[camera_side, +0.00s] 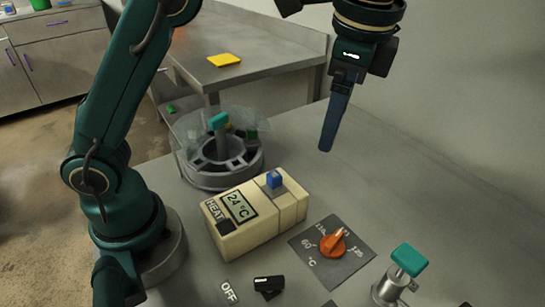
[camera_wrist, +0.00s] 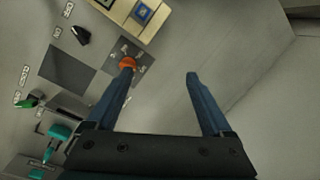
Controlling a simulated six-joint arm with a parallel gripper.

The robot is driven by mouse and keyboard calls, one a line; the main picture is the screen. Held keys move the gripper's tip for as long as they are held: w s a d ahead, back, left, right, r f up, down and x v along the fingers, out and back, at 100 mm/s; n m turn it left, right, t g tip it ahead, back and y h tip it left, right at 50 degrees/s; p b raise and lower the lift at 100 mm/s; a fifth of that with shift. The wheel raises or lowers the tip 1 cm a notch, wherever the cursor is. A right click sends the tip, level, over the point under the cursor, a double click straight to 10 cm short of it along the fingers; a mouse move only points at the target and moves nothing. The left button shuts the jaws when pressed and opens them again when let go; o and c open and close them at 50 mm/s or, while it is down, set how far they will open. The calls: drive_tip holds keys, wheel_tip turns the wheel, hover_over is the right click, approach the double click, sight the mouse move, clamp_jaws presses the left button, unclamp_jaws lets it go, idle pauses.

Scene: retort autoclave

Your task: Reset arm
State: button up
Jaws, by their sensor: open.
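My gripper (camera_side: 328,146) hangs over the right part of the grey worktop in the side view, pointing down and clear of everything. In the wrist view its two blue fingers (camera_wrist: 160,75) are spread apart with nothing between them. An orange knob (camera_side: 333,244) on a dark dial plate lies below; in the wrist view the knob (camera_wrist: 128,62) shows just past the left fingertip. A beige heater box (camera_side: 257,215) with a "24 °C" display and a blue button on top stands left of the dial.
A round grey vessel (camera_side: 188,174) with a clear cover and a teal handle stands behind the box. A black switch (camera_side: 268,284) sits by an OFF label. A teal-topped valve (camera_side: 409,260) stands at the front right. A yellow sponge-like block (camera_side: 224,60) lies on the back bench.

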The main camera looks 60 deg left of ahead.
drive_tip(key=s+a+r+n+t+h, duration=0.1)
drive_tip(key=s+a+r+n+t, duration=0.3)
drive_tip(key=s+a, duration=0.35)
drive_tip(key=s+f+n+h, duration=0.1)
drive_tip(key=s+f+n, duration=0.5)
drive_tip(key=f+n, duration=0.1)
drive_tip(key=shift+f+t, duration=0.4)
drive_tip(key=shift+f, duration=0.4)
